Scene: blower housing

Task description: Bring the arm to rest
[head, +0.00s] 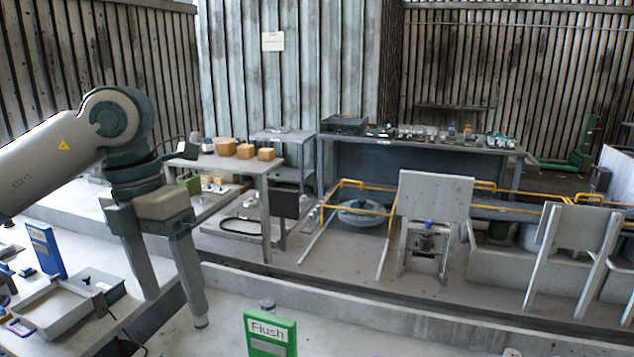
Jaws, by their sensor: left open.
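My left arm comes in from the left edge in the head view, with its wrist bent downward. My left gripper (172,308) points down with its two fingers apart and nothing between them. It hangs in front of the grey workbench at the lower left, clear of the shelf table behind it. My right gripper and right arm are not in view.
A grey tray (52,312) and a blue sign (46,249) are on the bench at lower left. A green "Flush" sign (270,335) stands at the bottom centre. Orange blocks (266,154) sit on a table behind. Yellow rails (345,184) and grey panels stand beyond a low kerb.

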